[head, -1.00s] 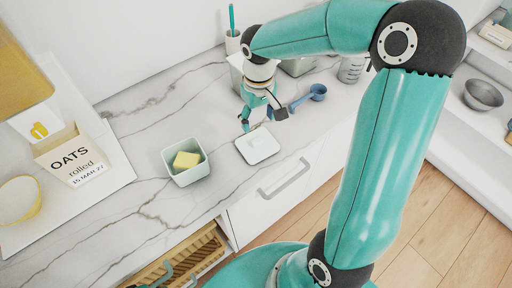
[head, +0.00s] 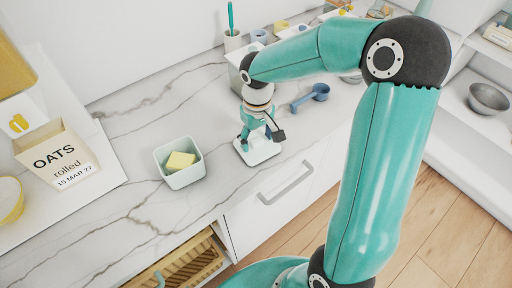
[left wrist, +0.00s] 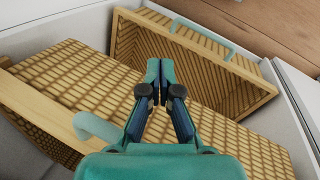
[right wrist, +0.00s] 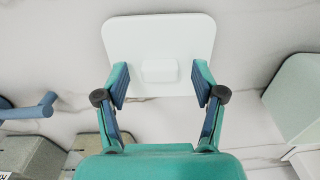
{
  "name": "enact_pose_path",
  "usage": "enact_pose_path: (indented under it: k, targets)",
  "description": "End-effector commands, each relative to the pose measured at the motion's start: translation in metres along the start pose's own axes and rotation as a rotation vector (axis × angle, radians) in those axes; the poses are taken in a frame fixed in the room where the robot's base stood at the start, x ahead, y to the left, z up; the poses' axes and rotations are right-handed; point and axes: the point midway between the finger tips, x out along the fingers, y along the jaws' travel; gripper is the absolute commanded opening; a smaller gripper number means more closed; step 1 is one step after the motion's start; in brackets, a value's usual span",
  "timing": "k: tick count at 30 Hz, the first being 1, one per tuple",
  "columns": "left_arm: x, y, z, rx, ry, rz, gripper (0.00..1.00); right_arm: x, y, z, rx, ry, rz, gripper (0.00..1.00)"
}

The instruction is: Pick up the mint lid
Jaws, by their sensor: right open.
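The pale mint lid (head: 266,155), a flat rounded square, lies on the marble counter. In the right wrist view the lid (right wrist: 158,35) shows its small block-like knob (right wrist: 160,71). My right gripper (right wrist: 160,86) is open and empty, one finger on each side of the knob and apart from it. In the head view my right gripper (head: 256,141) is over the lid and hides part of it. My left gripper (left wrist: 160,72) is shut with nothing seen in it, above a wicker-lined drawer.
An open mint dish (head: 187,178) with yellow butter (head: 181,160) stands left of the lid. A blue scoop (head: 311,97) lies behind it to the right. An oats box (head: 62,157) stands at the left. The wicker drawer (head: 180,272) is open below the counter.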

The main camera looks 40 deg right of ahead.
Motion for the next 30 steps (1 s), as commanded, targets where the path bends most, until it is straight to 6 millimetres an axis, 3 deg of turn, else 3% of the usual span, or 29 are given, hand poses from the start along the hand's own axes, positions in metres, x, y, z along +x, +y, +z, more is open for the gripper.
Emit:
enact_pose_path:
  k: [2,13,23,30]
  targets:
    - [-0.001,0.000,0.000,0.000,0.000,0.000,0.00,-0.001,0.000,0.000,0.000,0.000,0.000,0.64]
    - [-0.001,0.000,0.000,0.000,0.000,0.000,0.00,-0.001,0.000,0.000,0.000,0.000,0.000,0.02]
    - [-0.002,0.001,0.000,0.000,0.000,0.000,0.00,-0.003,0.000,0.000,0.000,0.001,0.000,0.00]
    - [-0.014,0.005,0.000,0.000,0.000,0.000,0.00,-0.020,0.000,-0.001,-0.001,0.003,0.000,0.00]
